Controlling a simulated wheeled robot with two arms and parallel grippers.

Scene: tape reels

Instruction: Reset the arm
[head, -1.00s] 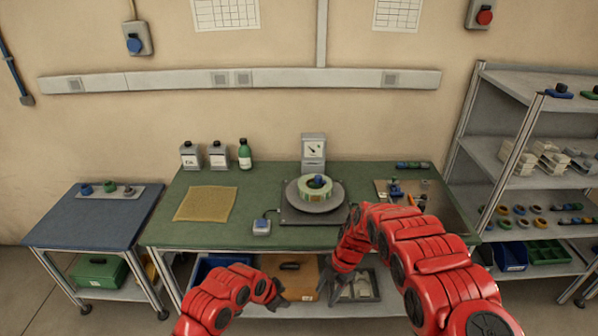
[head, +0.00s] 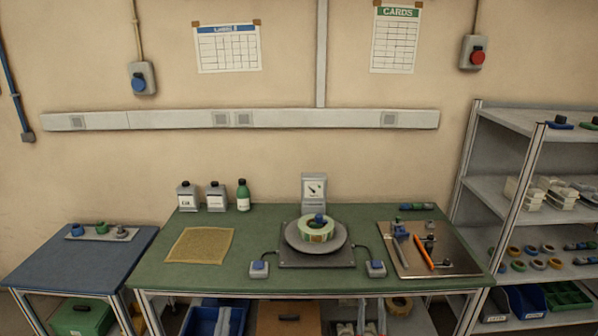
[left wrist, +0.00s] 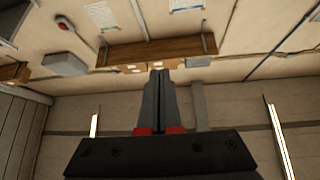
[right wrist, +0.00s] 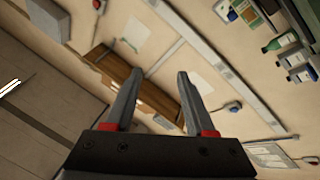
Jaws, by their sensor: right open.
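In the left wrist view my left gripper (left wrist: 158,74) has its two fingers together, with nothing seen between them. In the right wrist view my right gripper (right wrist: 159,72) has its fingers apart and empty, with the wall beyond. Neither arm shows in the head view now. A pale green tape reel (head: 313,234) with a blue knob in its middle sits on the round grey turntable (head: 341,243) on the green bench (head: 210,272).
A blue side table (head: 60,262) stands left of the bench, and a grey shelf rack (head: 508,190) stands right. A yellow mat (head: 200,246), bottles (head: 243,195) and a metal tool board (head: 455,266) lie on the bench. The bench's front left is clear.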

